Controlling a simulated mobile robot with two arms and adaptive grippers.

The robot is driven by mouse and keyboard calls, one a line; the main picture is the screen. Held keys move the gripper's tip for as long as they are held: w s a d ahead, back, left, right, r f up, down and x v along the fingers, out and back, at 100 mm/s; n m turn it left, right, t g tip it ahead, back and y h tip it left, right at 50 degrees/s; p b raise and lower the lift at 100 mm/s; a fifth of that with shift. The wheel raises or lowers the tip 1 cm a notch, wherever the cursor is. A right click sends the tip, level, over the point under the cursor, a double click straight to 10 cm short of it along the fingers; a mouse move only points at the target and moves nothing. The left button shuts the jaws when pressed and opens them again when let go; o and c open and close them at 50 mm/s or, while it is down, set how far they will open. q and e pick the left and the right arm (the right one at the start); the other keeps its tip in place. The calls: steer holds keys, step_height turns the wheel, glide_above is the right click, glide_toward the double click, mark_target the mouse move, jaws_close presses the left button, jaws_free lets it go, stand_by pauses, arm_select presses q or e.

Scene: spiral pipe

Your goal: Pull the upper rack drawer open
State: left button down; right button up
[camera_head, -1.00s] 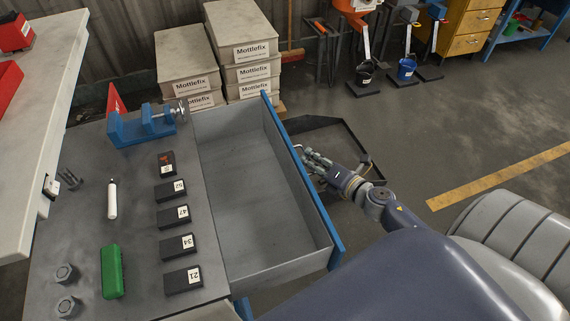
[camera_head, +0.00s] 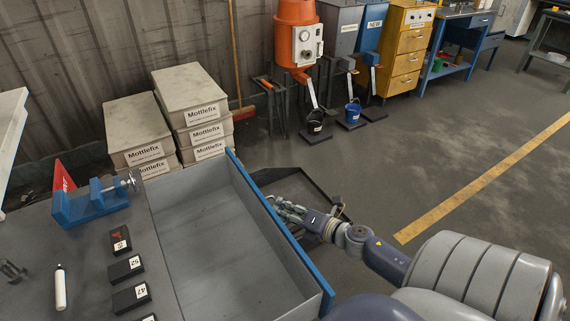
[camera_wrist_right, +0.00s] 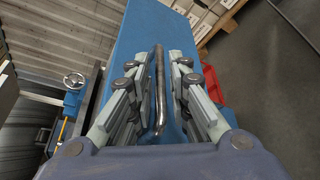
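The upper rack drawer is pulled well out from the rack, and its grey inside (camera_head: 225,250) is empty in the head view. Its blue front panel (camera_head: 283,238) faces right. My right gripper (camera_head: 280,208) is at the outer side of this panel. In the right wrist view, the metal bar handle (camera_wrist_right: 159,88) on the blue front (camera_wrist_right: 150,35) runs between the fingers of my right gripper (camera_wrist_right: 160,85). The fingers stand apart with gaps on both sides of the handle. My left gripper is in no view.
The rack top (camera_head: 90,260) carries a blue vise (camera_head: 92,203), black numbered blocks (camera_head: 126,268) and a white bottle (camera_head: 60,288). Stacked Mottlefix boxes (camera_head: 195,110) stand behind the drawer. A dark floor frame (camera_head: 300,178) lies beyond the gripper. Floor to the right is largely clear.

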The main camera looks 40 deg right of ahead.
steer(key=shift+s, duration=0.1)
steer(key=v, duration=1.1)
steer(key=shift+s, duration=0.4)
steer(key=shift+d+r, duration=0.1)
